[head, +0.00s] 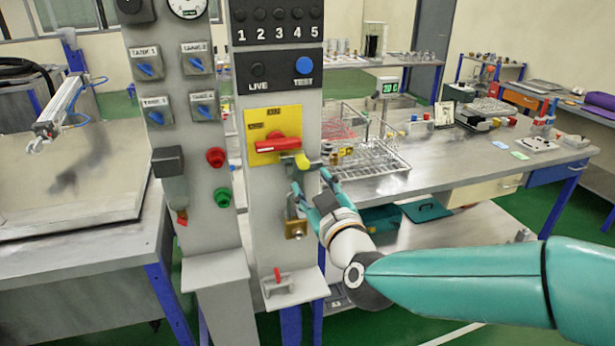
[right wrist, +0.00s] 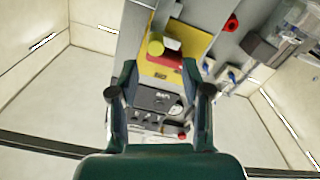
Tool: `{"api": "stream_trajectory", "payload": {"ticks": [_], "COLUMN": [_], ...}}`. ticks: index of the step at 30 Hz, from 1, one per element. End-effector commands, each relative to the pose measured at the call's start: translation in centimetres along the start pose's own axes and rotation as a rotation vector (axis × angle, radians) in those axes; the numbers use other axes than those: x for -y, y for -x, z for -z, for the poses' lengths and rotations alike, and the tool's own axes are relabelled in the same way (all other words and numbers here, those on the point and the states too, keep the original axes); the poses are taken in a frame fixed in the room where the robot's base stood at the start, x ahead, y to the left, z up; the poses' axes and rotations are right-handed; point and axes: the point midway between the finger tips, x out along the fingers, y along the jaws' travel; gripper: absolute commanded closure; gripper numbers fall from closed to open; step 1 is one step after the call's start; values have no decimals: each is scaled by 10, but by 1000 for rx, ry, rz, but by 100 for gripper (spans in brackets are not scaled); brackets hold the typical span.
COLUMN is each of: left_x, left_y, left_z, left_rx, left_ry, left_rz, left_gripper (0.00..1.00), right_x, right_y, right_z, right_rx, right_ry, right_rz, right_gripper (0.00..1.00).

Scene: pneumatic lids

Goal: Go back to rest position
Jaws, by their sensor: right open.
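My right gripper (head: 311,182) is open, in front of the right grey control column (head: 232,60), just below and right of the red rotary handle (head: 278,145). The handle lies about level on a yellow plate (head: 290,115), and its yellow end (head: 302,161) points towards the gripper. No object shows between the fingers. In the right wrist view, the two fingers (right wrist: 160,85) stand apart with the yellow plate (right wrist: 182,42) and the yellow end (right wrist: 156,48) beyond them. A brass padlock (head: 296,229) hangs below the handle, beside the gripper. My left gripper is not in view.
A left column carries blue tank knobs (head: 150,70), a red button (head: 216,157) and a green button (head: 222,197). A workbench (head: 460,155) with a wire rack (head: 372,160) stands behind my right arm. A metal table (head: 90,215) stands left.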

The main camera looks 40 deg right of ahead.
Motion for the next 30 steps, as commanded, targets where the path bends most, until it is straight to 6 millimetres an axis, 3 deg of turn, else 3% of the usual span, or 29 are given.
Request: {"api": "stream_trajectory", "payload": {"ticks": [16, 20, 23, 26, 30], "left_x": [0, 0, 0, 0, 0], "left_y": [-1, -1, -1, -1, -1], "left_z": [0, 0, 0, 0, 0], "left_rx": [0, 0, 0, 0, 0], "left_ry": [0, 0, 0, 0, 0], "left_rz": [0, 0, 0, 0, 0], "left_gripper": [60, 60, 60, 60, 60], "right_x": [0, 8, 30, 66, 135], "right_y": [4, -1, -11, -22, -23], "right_z": [-1, -12, -36, -78, -154], "right_rx": [1, 28, 85, 175, 326], "right_ry": [0, 10, 32, 70, 138], "right_rz": [-1, 15, 57, 129, 291], "right_gripper": [52, 52, 52, 52, 52]}}
